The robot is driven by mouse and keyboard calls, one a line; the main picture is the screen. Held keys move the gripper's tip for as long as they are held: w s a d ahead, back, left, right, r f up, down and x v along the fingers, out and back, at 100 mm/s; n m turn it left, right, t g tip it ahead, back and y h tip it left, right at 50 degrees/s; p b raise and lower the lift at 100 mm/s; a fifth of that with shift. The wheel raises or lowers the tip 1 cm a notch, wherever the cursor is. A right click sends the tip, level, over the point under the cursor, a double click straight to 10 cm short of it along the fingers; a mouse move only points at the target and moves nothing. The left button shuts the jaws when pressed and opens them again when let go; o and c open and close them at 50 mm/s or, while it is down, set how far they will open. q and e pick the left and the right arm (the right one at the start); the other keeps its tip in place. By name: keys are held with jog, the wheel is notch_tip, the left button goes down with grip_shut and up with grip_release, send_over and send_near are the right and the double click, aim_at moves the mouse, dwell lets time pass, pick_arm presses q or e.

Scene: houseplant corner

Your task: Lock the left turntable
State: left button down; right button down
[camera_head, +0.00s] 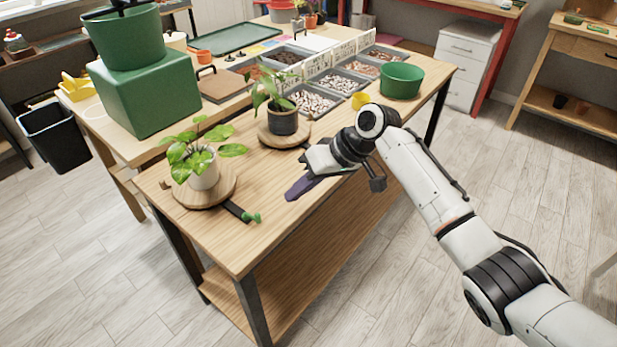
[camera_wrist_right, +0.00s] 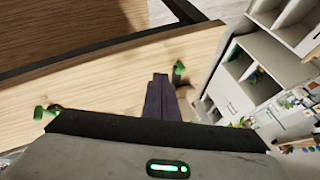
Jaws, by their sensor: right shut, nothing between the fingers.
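The left turntable (camera_head: 222,186) is a round wooden disc on the table, bearing a leafy plant in a white pot (camera_head: 205,170). A dark bar (camera_head: 236,210) with a green end piece (camera_head: 251,217) sticks out from its front right side. The right turntable (camera_head: 270,138) bears a plant in a dark pot (camera_head: 284,120). My right gripper (camera_head: 298,189) is shut and empty over the table, to the right of the green end piece and apart from it. Its purple fingers (camera_wrist_right: 160,97) show in the wrist view, between two green pieces, at left (camera_wrist_right: 43,112) and upper right (camera_wrist_right: 179,68).
A green block (camera_head: 150,95) with a green pot (camera_head: 125,40) on it stands behind the left turntable. Trays of pebbles (camera_head: 311,101), a yellow cup (camera_head: 360,101) and a green bowl (camera_head: 401,80) lie farther back. The table's front strip is clear.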

jog(key=v, duration=0.5)
jog(key=shift+s, duration=0.3)
